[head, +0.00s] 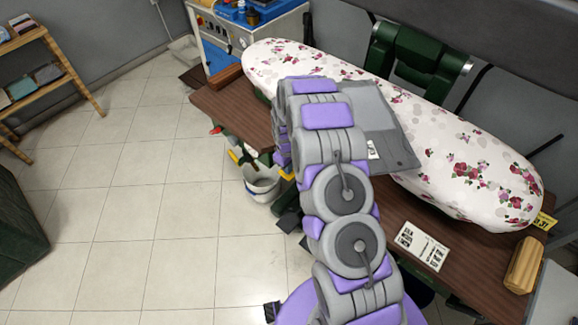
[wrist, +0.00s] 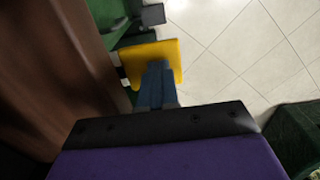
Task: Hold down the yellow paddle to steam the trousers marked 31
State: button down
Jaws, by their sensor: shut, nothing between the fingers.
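The yellow paddle (wrist: 172,52) is in the wrist view, a flat plate at the edge of the brown table with a black-and-white striped piece at its left. My gripper (wrist: 157,66) is shut and empty, its blue-grey fingertips overlapping the paddle's middle. I cannot tell whether they touch it. In the head view my arm hides the gripper; a small yellow patch (head: 287,174) beside the arm may be the paddle. Grey trousers (head: 398,143) lie across the flowered ironing board (head: 455,165), partly behind my arm. Their white tag (head: 373,150) is too small to read.
The brown table (head: 228,112) runs under the board. A white bucket (head: 262,184) with tools stands on the floor below. A printed sheet (head: 421,246) and a wooden block (head: 524,265) lie on the table at right.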

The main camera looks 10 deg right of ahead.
jog(key=shift+a+f+h+p, duration=0.1)
jog(key=shift+a+h+p, duration=0.1)
jog(key=shift+h+p, duration=0.15)
jog(key=shift+s+d+f+t+h, duration=0.1)
jog(key=shift+d+f+t+h, duration=0.15)
jog(key=shift+f+t+h, duration=0.2)
jog(key=shift+f, duration=0.25)
jog(key=shift+s+a+f+t, duration=0.2)
jog(key=shift+f+t, duration=0.05)
jog(key=shift+f, duration=0.15)
jog(key=shift+a+h, duration=0.15)
jog(key=shift+h, duration=0.15)
jog(key=shift+w+r, duration=0.1)
dwell(2.7)
jog(key=shift+r+p, duration=0.55)
jog(key=shift+r, duration=0.2)
